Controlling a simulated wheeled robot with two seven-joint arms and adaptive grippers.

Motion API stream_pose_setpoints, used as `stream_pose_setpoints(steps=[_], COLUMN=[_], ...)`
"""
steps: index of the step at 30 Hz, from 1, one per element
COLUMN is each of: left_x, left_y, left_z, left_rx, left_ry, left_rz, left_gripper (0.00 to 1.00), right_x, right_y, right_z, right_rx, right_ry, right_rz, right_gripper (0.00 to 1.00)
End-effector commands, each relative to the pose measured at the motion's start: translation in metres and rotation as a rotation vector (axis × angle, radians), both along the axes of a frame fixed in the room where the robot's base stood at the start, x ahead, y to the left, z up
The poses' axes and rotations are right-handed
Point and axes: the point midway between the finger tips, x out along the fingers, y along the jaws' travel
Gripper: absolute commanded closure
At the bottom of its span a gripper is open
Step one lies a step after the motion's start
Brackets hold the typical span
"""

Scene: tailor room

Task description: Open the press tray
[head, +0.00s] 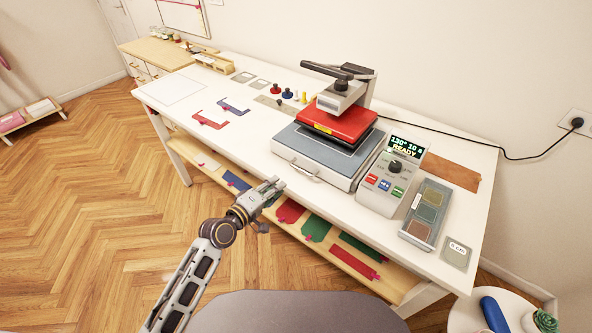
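The heat press (335,130) stands on the white worktable, with a red upper plate (337,122) under a dark lever handle. The grey press tray (310,158) is the low slab at its base, with a light curved pull handle (303,172) on the front. The tray looks pushed in under the red plate. My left gripper (279,186) is just in front of the table's front edge, left of and nearer than the pull handle, and apart from it. It is small and seen at an angle, so its opening is unclear. My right gripper is not in view.
A control box (389,183) reading READY stands right of the press, beside a swatch tray (427,213). A shelf under the table (335,252) holds coloured pieces. Red and blue brackets (210,120) lie left. A round side table (465,318) is at lower right.

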Motion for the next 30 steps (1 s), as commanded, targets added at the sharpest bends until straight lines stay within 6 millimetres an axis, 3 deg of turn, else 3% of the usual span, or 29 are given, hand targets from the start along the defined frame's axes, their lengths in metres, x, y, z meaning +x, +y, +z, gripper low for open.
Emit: stream_pose_setpoints(steps=[12,30], left_x=[-0.0036,0.0004], left_y=[-0.0038,-0.0062], left_z=[-0.0044,-0.0052], left_rx=[-0.188,-0.197], left_ry=[0.155,0.159], left_rz=[0.025,0.029], left_gripper=[0.81,0.81], right_x=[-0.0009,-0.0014], right_y=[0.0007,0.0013], right_z=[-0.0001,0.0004], right_rx=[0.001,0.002], right_ry=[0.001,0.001], right_rz=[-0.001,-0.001], right_gripper=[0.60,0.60])
